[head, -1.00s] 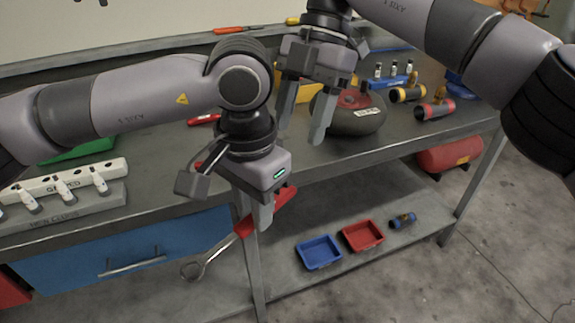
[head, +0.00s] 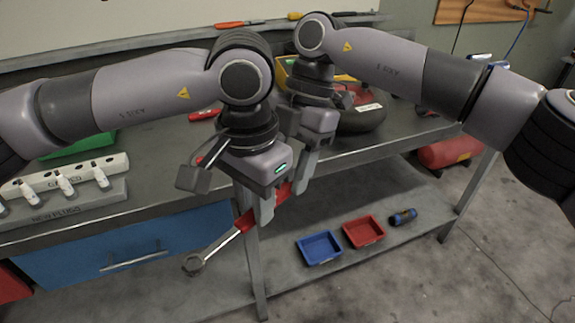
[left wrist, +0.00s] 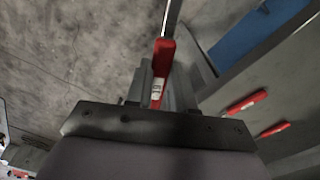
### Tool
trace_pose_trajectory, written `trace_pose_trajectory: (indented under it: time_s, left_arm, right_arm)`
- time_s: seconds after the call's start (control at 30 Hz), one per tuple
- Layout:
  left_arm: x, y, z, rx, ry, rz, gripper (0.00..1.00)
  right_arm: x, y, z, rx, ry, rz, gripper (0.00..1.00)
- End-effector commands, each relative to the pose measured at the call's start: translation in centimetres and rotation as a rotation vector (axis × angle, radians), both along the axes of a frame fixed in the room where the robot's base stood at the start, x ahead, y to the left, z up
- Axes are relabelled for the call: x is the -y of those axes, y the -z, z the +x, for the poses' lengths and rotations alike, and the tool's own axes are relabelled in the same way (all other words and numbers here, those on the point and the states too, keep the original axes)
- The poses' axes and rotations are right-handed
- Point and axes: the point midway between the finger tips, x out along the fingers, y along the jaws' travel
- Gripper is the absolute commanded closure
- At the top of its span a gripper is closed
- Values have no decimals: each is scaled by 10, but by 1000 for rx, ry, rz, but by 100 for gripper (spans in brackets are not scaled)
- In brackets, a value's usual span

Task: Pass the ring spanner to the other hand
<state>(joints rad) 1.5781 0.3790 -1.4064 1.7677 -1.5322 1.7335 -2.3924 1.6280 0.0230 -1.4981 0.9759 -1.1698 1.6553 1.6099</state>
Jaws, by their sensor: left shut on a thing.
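The ring spanner has a red handle (head: 281,195) and a metal shank that slants down left to its ring end (head: 193,265). My left gripper (head: 258,212) is shut on the red handle and holds it in the air before the bench front. In the left wrist view the handle (left wrist: 165,56) stands between the fingers, with the metal shank running off the top edge. My right gripper (head: 303,178) is close beside the left one, at the upper right end of the handle. One finger overlaps the handle end; its other finger is largely hidden, so its opening and contact are unclear.
The workbench (head: 150,200) is right behind the grippers, with a blue drawer (head: 140,250) below. A blue tray (head: 320,248) and a red tray (head: 363,231) sit on the lower shelf. A dark round object (head: 362,119) stands on the bench behind my right gripper.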

Motion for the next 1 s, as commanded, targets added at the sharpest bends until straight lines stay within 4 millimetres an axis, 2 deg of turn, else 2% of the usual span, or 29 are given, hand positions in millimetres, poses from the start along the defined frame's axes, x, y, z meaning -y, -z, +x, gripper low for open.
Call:
trace_pose_trajectory:
  time_s: [0.03,0.1,0.13,0.23,0.27,0.3,0.33,0.6,0.73,0.87,1.0]
  left_arm:
    - [0,0,0,1,0,-1,100]
    - [0,0,0,1,1,-1,100]
    - [0,0,0,0,2,-1,100]
    - [1,0,-1,-1,5,-3,100]
    - [2,0,-1,-2,6,-4,67]
    - [2,0,-1,-2,6,-4,54]
    - [2,0,-1,-2,6,-4,47]
    - [0,0,0,-1,2,-1,47]
    - [1,-8,0,0,1,-1,47]
    - [1,-30,0,3,2,-2,47]
    - [1,-61,0,4,2,-3,47]
  right_arm:
    - [0,0,0,0,0,0,70]
    - [0,0,0,1,0,1,92]
    - [0,0,0,1,1,2,100]
    - [-1,-1,0,2,1,3,100]
    - [-1,-1,0,2,1,5,100]
    - [-1,-1,0,2,0,5,100]
    - [-1,-1,0,2,0,5,100]
    - [-1,-1,0,0,0,2,100]
    - [0,-1,0,1,0,2,100]
    - [0,-1,0,0,-1,2,100]
    - [0,-1,0,0,-1,2,100]
